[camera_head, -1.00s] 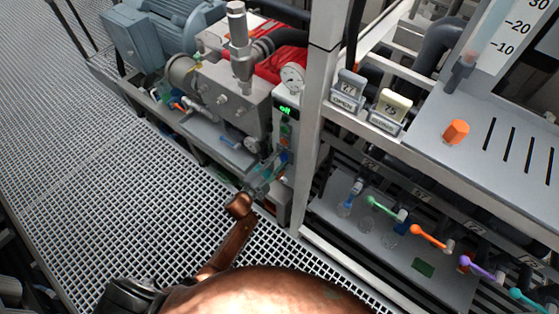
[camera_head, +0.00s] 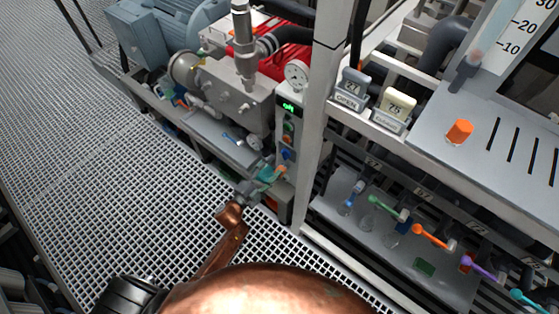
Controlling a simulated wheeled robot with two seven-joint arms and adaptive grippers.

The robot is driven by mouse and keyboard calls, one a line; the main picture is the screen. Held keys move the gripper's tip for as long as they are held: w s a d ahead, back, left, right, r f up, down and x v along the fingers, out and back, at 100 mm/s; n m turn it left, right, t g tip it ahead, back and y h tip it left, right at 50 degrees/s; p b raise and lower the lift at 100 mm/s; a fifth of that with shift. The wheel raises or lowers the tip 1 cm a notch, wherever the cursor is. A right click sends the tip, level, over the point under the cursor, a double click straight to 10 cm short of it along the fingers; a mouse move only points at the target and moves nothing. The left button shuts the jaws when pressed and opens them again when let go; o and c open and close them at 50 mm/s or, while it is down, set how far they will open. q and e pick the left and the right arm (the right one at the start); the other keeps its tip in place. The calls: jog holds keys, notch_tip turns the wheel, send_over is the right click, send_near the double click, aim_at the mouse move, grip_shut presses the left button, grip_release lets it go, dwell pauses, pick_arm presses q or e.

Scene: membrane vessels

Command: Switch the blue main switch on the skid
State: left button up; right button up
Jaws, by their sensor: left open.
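The blue main switch (camera_head: 287,155) is on the narrow grey control panel (camera_head: 289,126) of the skid, below a lit green display (camera_head: 288,107) that seems to read "on". Green and red-orange buttons sit between the display and the switch. My left gripper (camera_head: 272,173) is open, just below and left of the blue switch, in front of the lower panel. It looks apart from the switch, and nothing shows between its fingers. My copper-coloured left arm reaches up to it from the bottom. My right gripper is not in view.
A pressure gauge (camera_head: 297,73) sits above the panel, with a metal pump block (camera_head: 232,95) to the left. A metal post (camera_head: 314,120) stands close right of the panel. Several coloured valve levers, including an orange one (camera_head: 430,236), lie further right. The grated floor (camera_head: 120,190) is open at left.

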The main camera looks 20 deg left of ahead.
pick_arm(q)
jog(key=v, duration=0.6)
dwell(0.4)
